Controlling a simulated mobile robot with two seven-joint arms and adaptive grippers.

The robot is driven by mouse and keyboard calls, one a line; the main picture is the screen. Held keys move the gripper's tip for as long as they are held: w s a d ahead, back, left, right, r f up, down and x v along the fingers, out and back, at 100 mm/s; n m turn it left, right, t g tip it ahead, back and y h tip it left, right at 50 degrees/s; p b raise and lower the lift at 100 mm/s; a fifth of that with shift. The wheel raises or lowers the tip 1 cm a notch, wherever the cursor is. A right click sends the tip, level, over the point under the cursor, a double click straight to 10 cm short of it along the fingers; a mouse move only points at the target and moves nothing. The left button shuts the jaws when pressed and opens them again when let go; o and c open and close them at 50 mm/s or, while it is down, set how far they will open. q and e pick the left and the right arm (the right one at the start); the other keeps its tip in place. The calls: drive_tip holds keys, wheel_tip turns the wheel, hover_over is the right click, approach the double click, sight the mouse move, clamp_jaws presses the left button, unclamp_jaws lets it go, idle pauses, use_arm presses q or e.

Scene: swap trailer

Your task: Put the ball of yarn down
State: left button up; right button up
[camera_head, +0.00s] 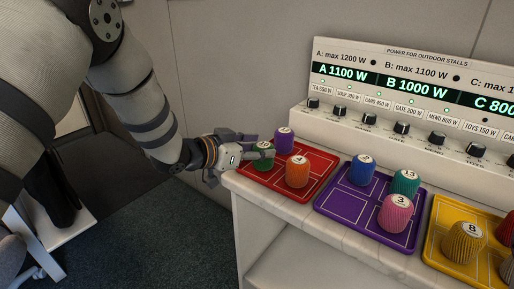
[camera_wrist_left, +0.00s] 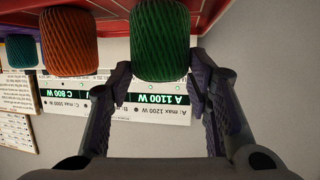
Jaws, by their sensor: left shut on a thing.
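The ball of yarn is dark green and barrel-shaped (camera_head: 263,156), with a pale number label on top in the head view. My left gripper (camera_head: 246,157) reaches in from the left and is shut on it, at the red tray's left part (camera_head: 323,170). In the left wrist view, which is upside down, the green yarn (camera_wrist_left: 160,40) stands between the two finger pads. Its base is near the red tray surface; I cannot tell whether it touches. An orange yarn marked 4 (camera_head: 297,172) and a purple yarn (camera_head: 284,140) stand on the same tray. My right gripper is not in view.
A purple tray (camera_head: 330,203) with blue, teal and pink yarns stands to the right. A yellow tray (camera_head: 437,250) with more yarns is beyond it. The power panel (camera_head: 400,75) with knobs stands behind. The counter's front edge (camera_head: 290,208) is close.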

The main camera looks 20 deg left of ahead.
use_arm(q)
drive_tip(key=shift+f, duration=0.2)
drive_tip(key=o, duration=1.1)
drive_tip(key=shift+r, duration=0.15)
